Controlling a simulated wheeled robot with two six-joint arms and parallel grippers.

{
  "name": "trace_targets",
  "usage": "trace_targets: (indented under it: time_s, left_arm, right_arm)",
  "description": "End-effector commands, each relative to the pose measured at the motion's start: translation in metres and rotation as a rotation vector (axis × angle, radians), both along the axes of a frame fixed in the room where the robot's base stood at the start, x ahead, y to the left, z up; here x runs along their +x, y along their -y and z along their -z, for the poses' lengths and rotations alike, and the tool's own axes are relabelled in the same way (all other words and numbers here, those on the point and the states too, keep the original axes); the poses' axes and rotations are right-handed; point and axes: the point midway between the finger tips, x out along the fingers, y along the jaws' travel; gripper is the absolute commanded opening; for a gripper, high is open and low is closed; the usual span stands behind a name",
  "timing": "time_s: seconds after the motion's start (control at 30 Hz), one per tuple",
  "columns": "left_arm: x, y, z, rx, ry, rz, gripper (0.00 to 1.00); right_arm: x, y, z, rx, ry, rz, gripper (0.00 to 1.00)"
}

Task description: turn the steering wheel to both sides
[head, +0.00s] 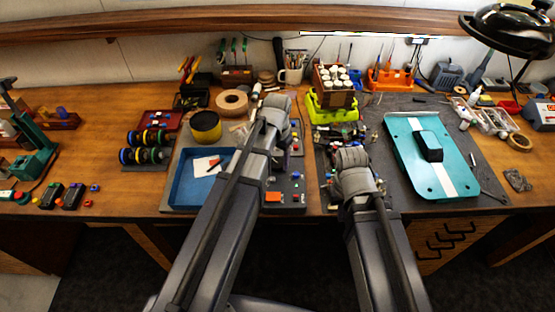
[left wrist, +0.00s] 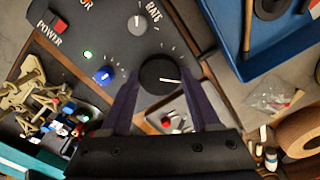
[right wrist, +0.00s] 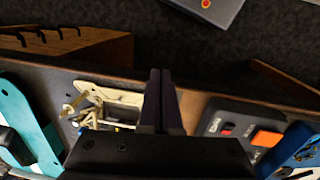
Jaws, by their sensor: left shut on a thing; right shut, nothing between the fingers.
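The steering wheel is a round black knob with a white line (left wrist: 160,72) on the dark grey control panel (left wrist: 112,35) in the left wrist view. The fingers of my left gripper (left wrist: 162,88) are on either side of it, shut on it. In the head view my left arm covers the knob and the fingertips. The car chassis (left wrist: 38,105), with beige parts and wires, lies beside the panel. My right gripper (right wrist: 158,80) is shut and empty, near the table's front edge, between the chassis and the panel's orange switch (right wrist: 266,138).
The teal car shell (head: 463,172) lies on the grey mat at the right. A blue tray (head: 182,190) is left of the panel, with a tape roll (head: 232,102) behind it. A green-yellow stand with white-capped bottles (head: 332,106) stands behind the chassis.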

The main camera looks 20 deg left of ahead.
Motion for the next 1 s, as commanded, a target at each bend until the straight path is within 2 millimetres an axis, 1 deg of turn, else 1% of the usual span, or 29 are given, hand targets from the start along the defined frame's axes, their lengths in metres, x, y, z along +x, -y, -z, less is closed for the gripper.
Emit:
trace_targets:
  time_s: [0.27, 0.3, 0.53, 0.57, 0.83, 1.0]
  left_arm:
    - [-0.0002, 0.0000, 0.0001, 0.000, 0.000, 0.000, 0.07]
    - [-0.0002, 0.0000, 0.0001, 0.000, 0.000, 0.000, 0.65]
    - [-0.0001, 0.0000, 0.0000, 0.000, 0.000, 0.000, 0.91]
    - [-0.0001, 0.0000, 0.0000, 0.000, 0.000, 0.000, 0.93]
    - [-0.0001, 0.0000, -0.0006, 0.000, 0.000, -0.001, 0.93]
    - [-0.0001, 0.0000, -0.0078, 0.000, 0.000, -0.001, 0.93]
  right_arm:
    - [0.0000, 0.0000, 0.0001, 0.000, 0.000, 0.000, 0.00]
    - [0.0000, 0.0000, 0.0001, 0.000, 0.000, 0.000, 0.00]
    - [0.0000, 0.0000, 0.0000, 0.000, 0.000, 0.000, 0.00]
    - [0.0000, 0.0000, 0.0000, 0.000, 0.000, 0.000, 0.00]
    - [0.0000, 0.0000, -0.0006, 0.000, 0.000, 0.000, 0.00]
    - [-0.0001, 0.0000, -0.0077, 0.000, 0.000, 0.000, 0.00]
